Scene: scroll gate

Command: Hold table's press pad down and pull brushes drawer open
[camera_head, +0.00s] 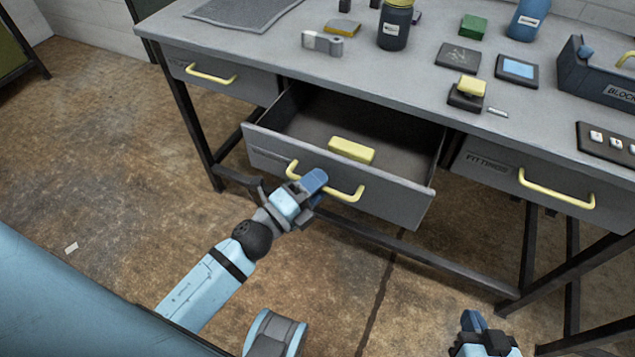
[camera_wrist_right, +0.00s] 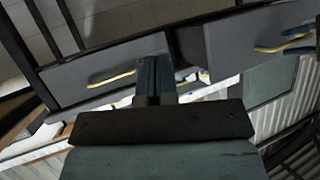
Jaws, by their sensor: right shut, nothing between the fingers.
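The middle drawer (camera_head: 335,200) stands well open and holds a yellow block (camera_head: 351,150); its label cannot be seen. My left gripper (camera_head: 313,182) is shut on its yellow handle (camera_head: 345,193); its fingers hide part of the bar. In the right wrist view, the blue fingers show on both sides of this handle (camera_wrist_right: 270,49). A small yellow pad on a dark base, apparently the press pad (camera_head: 471,87), sits on the table (camera_head: 420,90). My right gripper (camera_head: 474,322) is shut and empty, low in front of the table and away from the pad. It shows in its wrist view (camera_wrist_right: 154,70).
The FITTINGS drawer (camera_head: 520,185) and the left drawer (camera_head: 215,80) are closed. A dark jar (camera_head: 395,28), a blue-screened device (camera_head: 517,69), a green block (camera_head: 473,26) and a BLOCKS bin (camera_head: 595,80) stand on the table.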

